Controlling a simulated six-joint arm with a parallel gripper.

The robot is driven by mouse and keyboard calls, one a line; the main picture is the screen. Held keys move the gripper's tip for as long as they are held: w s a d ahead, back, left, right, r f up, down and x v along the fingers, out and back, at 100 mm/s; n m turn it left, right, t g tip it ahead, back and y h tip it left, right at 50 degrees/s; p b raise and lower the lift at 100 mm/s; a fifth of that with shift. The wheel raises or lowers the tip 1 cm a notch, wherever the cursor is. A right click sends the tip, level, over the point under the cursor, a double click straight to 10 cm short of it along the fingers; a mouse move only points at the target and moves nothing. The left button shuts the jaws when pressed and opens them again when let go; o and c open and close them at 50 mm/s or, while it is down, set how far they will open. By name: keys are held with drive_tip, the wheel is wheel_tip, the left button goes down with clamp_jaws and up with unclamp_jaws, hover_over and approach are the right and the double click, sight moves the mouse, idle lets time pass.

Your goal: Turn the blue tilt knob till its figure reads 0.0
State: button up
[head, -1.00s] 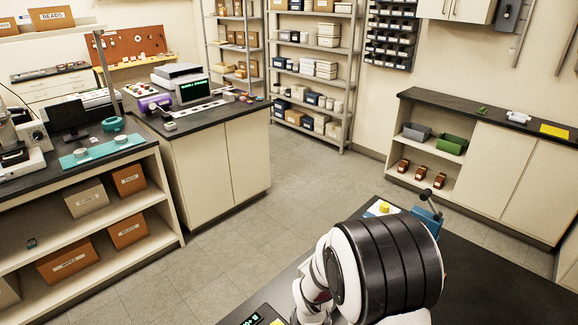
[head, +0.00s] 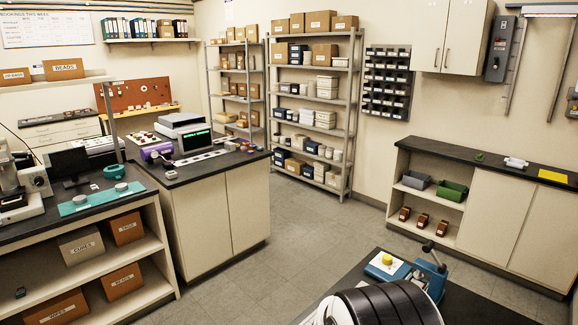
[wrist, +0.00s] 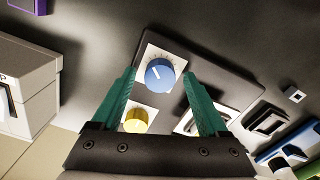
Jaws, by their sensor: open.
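The blue knob (wrist: 160,75) shows in the wrist view on a white plate with tick marks. Its white pointer line points up and to the left. My gripper (wrist: 159,73) is open, with one green finger on each side of the knob in the picture. I cannot tell whether the fingers are level with the knob or touch it. No figure for the knob can be read. In the head view neither the knob nor my gripper shows; only a dark, ribbed part of my arm shows at the bottom.
In the wrist view a yellow knob (wrist: 136,120) sits just below the blue one, between the fingers. A pale box (wrist: 22,85) stands at left, and black switch-like parts (wrist: 268,122) lie at right. In the head view a blue device (head: 430,275) with a lever stands beyond my arm.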

wheel_tip(320, 180, up, 8)
idle(0.4)
drive_tip(key=shift+r, duration=0.4)
wheel_tip(320, 180, up, 15)
drive_tip(key=s+d+f+m+y, duration=0.1)
drive_tip(key=s+f+m, duration=0.1)
drive_tip(key=s+m, duration=0.7)
drive_tip(key=s+d+f+m, duration=0.1)
drive_tip(key=s+f+m, duration=0.2)
drive_tip(key=s+m, duration=0.6)
drive_tip(key=shift+s+d+y, duration=0.4)
drive_tip(key=shift+s, duration=0.35)
